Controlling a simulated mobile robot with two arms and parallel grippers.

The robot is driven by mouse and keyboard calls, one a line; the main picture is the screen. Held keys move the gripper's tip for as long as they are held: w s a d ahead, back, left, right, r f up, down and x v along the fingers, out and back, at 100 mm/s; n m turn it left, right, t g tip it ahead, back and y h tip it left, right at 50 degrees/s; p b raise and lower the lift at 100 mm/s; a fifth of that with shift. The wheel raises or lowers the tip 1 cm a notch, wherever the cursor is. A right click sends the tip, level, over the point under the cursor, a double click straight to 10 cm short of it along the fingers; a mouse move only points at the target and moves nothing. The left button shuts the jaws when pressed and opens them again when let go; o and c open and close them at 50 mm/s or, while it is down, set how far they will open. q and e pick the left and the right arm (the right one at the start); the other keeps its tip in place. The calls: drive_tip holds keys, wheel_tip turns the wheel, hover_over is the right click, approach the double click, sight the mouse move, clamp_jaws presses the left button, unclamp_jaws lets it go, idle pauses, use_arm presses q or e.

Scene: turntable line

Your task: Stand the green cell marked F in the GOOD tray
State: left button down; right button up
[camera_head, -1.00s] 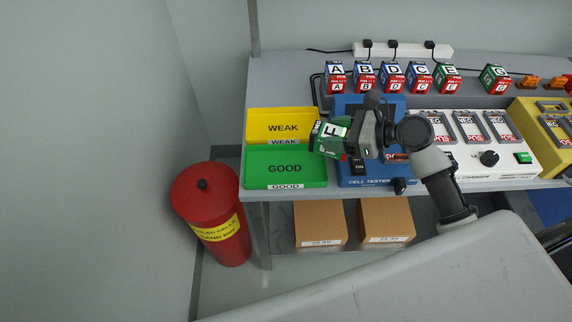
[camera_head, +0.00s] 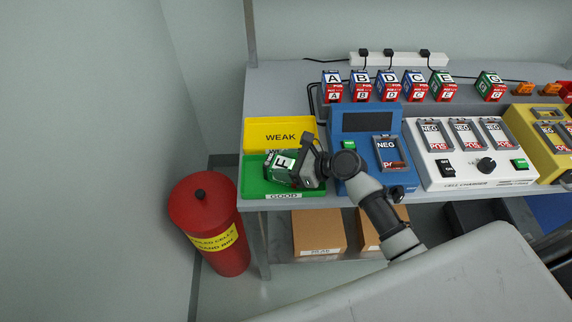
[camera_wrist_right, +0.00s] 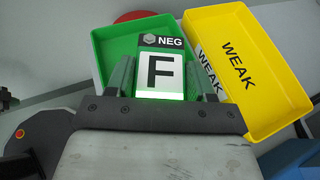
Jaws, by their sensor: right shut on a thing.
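The green cell marked F (camera_head: 283,169) is held in my right gripper (camera_head: 298,168) over the green GOOD tray (camera_head: 254,188). In the right wrist view the cell (camera_wrist_right: 160,72) shows its F label and NEG end between the two fingers of my right gripper (camera_wrist_right: 162,85), with the GOOD tray (camera_wrist_right: 104,45) behind it. I cannot tell whether the cell touches the tray floor. The gripper and cell hide much of the tray. My left gripper is not in view.
The yellow WEAK tray (camera_head: 262,132) lies directly behind the GOOD tray. The blue cell tester (camera_head: 350,122) stands to the right, with the white charger (camera_head: 440,172) beyond it. Several lettered cells (camera_head: 388,86) line the back. A red bin (camera_head: 205,215) stands left of the bench.

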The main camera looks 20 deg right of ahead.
idle(0.3)
drive_tip(key=o, duration=1.4)
drive_tip(key=v, duration=1.2)
